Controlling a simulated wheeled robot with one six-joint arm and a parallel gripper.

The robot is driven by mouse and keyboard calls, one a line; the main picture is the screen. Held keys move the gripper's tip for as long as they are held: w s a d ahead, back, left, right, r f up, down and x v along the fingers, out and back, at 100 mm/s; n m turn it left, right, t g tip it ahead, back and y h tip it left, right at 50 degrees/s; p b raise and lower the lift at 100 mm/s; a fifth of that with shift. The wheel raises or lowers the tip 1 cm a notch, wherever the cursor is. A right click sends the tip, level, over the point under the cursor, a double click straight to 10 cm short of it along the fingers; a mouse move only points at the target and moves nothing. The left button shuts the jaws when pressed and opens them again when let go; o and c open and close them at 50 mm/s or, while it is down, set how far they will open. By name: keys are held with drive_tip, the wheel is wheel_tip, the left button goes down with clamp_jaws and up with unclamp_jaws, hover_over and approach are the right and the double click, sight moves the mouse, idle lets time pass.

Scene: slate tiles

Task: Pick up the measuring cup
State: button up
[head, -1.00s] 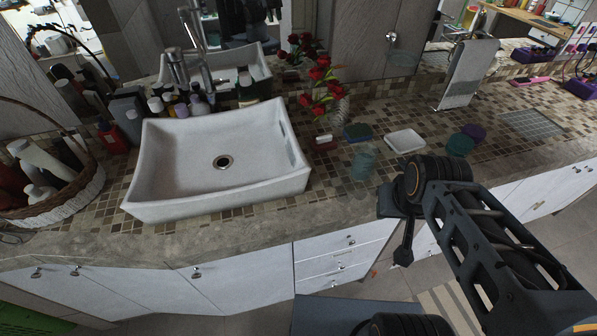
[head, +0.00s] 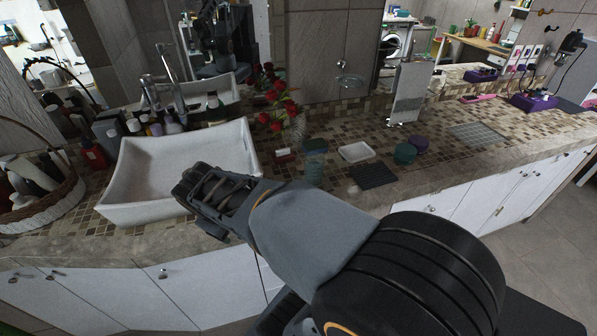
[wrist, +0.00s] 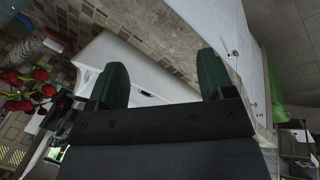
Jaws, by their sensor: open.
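A clear, see-through cup (head: 314,170), which looks like the measuring cup, stands on the tiled counter to the right of the sink in the head view. My arm reaches in front of the sink, left of the cup and apart from it. In the wrist view my gripper (wrist: 160,78) has its two dark green fingers spread wide with nothing between them. The white sink wall shows beyond them. I cannot make out the cup in the wrist view.
The white sink (head: 140,170) is close to my arm. Red flowers (head: 278,105) stand behind the cup. A white soap dish (head: 356,152), a dark slatted tray (head: 373,175) and a teal round jar (head: 404,154) lie to its right. A basket (head: 45,205) is far left.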

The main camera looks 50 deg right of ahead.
drive_tip(key=o, duration=0.4)
drive_tip(key=d+n+g+h, duration=0.1)
drive_tip(key=d+n+h, duration=0.1)
drive_tip(key=d, duration=0.2)
drive_tip(key=d+n+g+h+p, duration=0.1)
drive_tip(key=d+n, duration=0.1)
drive_tip(key=d, duration=0.3)
drive_tip(key=d+n+g+h+p, duration=0.1)
drive_tip(key=d+h, duration=0.1)
drive_tip(key=d, duration=0.3)
drive_tip(key=shift+w+d+r+n+h, duration=0.25)
drive_tip(key=shift+w+r+n+h, duration=0.05)
drive_tip(key=shift+w+n, duration=0.1)
drive_tip(key=n+h+p, duration=0.2)
drive_tip(key=n+h, duration=0.2)
drive_tip(key=n, duration=0.4)
approach(308, 175)
wheel_tip(308, 175, up, 6)
drive_tip(key=d, duration=0.2)
drive_tip(key=shift+n, duration=0.5)
drive_tip(key=f, duration=0.5)
drive_tip(key=d+f, duration=0.1)
drive_tip(key=f, duration=0.2)
drive_tip(key=shift+d, duration=0.15)
drive_tip(key=shift+p+x, duration=0.35)
drive_tip(key=shift+x, duration=0.5)
drive_tip(key=shift+p+x, duration=0.55)
drive_tip(key=shift+x, duration=2.35)
